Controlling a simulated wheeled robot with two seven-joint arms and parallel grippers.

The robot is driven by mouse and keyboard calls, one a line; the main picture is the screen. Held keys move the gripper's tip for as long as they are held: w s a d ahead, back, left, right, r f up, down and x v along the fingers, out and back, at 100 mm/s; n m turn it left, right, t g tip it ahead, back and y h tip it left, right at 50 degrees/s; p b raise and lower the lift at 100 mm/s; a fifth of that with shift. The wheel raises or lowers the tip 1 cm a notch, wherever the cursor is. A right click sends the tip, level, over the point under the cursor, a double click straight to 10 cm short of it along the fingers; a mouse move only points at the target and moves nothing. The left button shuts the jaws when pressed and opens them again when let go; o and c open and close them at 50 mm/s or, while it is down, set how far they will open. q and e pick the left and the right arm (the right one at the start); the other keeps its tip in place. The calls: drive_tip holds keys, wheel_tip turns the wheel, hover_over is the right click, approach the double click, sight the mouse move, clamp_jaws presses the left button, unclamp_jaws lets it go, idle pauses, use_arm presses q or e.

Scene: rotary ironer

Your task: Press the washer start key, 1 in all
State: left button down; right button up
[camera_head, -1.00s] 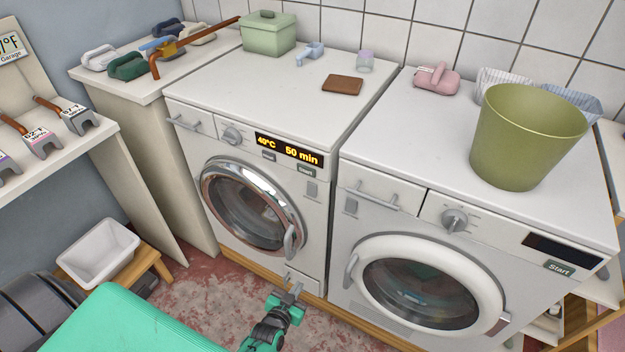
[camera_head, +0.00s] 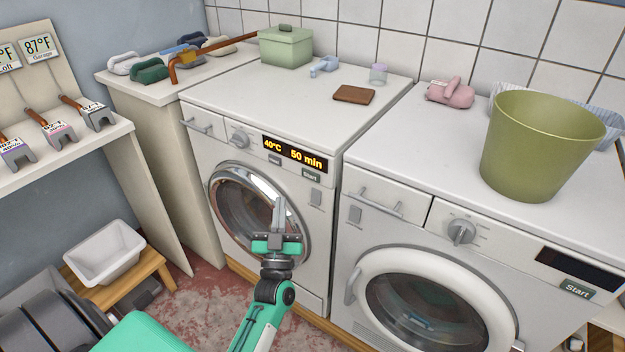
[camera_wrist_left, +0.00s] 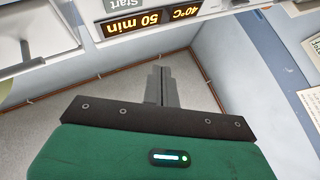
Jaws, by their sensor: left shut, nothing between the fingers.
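The left washing machine (camera_head: 258,190) has a lit display (camera_head: 295,154) reading 40°C and 50 min. A grey Start key (camera_head: 311,175) sits just below the display's right part. The display also shows upside down in the left wrist view (camera_wrist_left: 140,22), with the Start label (camera_wrist_left: 122,3) at the top edge. The right machine has a dark display (camera_head: 577,268) and its own Start key (camera_head: 577,289). My left gripper (camera_head: 278,202) is shut and empty, pointing up in front of the left machine's round door, below the Start key and apart from it. My right gripper is out of view.
A green bucket (camera_head: 540,150) and a pink container (camera_head: 450,93) stand on the right machine. A green box (camera_head: 285,46), a brown sponge-like block (camera_head: 354,95) and small cups are on the left machine. A white tub (camera_head: 103,252) sits on a wooden stool.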

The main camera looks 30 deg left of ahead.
sight(311, 175)
use_arm(q)
drive_tip(key=shift+w, duration=0.15)
